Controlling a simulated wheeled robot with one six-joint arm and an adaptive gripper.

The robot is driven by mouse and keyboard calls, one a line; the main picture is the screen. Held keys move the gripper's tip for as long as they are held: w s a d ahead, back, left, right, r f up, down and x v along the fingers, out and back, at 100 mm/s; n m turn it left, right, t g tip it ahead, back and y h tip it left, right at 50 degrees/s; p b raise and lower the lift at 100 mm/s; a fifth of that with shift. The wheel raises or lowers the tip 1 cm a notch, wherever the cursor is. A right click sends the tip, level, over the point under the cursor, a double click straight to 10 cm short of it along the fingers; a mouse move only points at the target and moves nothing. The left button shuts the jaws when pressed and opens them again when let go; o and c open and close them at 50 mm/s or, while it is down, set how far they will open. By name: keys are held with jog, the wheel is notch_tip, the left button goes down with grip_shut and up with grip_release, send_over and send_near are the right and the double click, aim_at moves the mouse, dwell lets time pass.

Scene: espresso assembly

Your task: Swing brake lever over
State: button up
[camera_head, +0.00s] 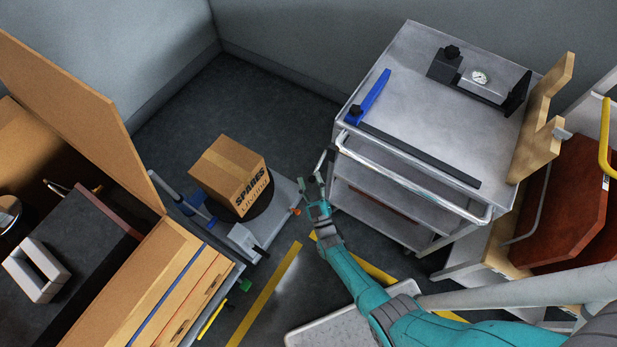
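My gripper (313,186) is at the end of my teal arm, low beside the near left corner of the grey metal trolley (420,80). Its two dark fingers point away toward the back, with a gap between them and nothing visible in it. A small orange-tipped part (297,211) shows just left of my gripper, at the edge of a low grey platform (285,200). I cannot tell whether this part is the brake lever. No part is clearly recognizable as the lever, and the trolley's wheels are mostly hidden.
A cardboard box (230,175) marked SPARES stands on the platform. A blue bar (373,96), a dark strip (420,155) and a device with a dial (480,77) lie on the trolley top. Dark floor behind is clear.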

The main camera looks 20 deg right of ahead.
jog(key=shift+r, duration=0.1)
jog(key=v, duration=1.2)
dwell(0.5)
